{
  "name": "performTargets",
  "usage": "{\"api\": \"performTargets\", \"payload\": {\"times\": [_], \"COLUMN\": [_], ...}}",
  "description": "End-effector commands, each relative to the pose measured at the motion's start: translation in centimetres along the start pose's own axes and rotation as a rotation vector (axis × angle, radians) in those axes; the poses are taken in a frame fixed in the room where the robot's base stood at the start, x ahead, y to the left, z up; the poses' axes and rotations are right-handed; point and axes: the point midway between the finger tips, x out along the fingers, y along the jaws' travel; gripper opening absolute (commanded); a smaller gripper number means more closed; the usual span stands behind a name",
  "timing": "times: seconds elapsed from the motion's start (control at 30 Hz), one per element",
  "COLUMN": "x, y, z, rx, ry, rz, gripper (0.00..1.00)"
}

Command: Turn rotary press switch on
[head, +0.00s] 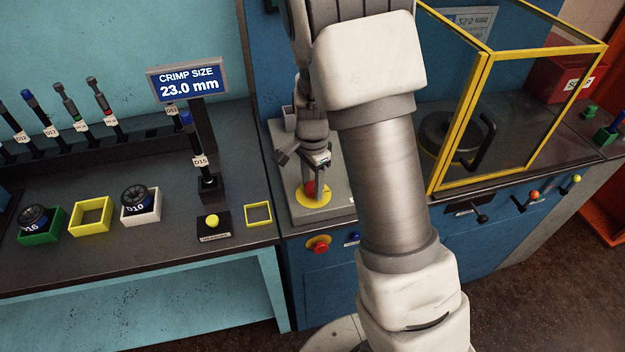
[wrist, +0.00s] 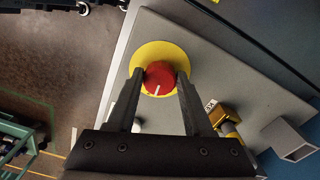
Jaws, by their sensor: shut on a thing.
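The rotary press switch is a red round knob (wrist: 160,78) with a white mark, on a yellow disc (wrist: 150,51) set in a grey panel. In the head view the red knob (head: 310,187) shows on its yellow disc (head: 314,202), partly covered by my gripper (head: 314,190). In the wrist view my gripper (wrist: 160,80) has one finger on each side of the knob and is shut on it. The knob's white mark points toward the bottom of the picture, slightly left.
A yellow-framed guard (head: 480,110) stands right of my arm. A display post (head: 188,78) reading 23.0 mm stands on the bench to the left. A red button (head: 318,244) sits on the cabinet front below. In the wrist view a yellow fitting (wrist: 226,120) lies right of the fingers.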

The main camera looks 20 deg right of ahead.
Motion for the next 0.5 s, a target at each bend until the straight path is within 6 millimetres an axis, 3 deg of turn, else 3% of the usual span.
{"api": "performTargets", "payload": {"times": [0.5], "x": [-0.1], "y": [-0.14], "z": [-0.06], "rx": [0.144], "ry": [0.001], "rz": [-0.003], "gripper": [0.0]}}
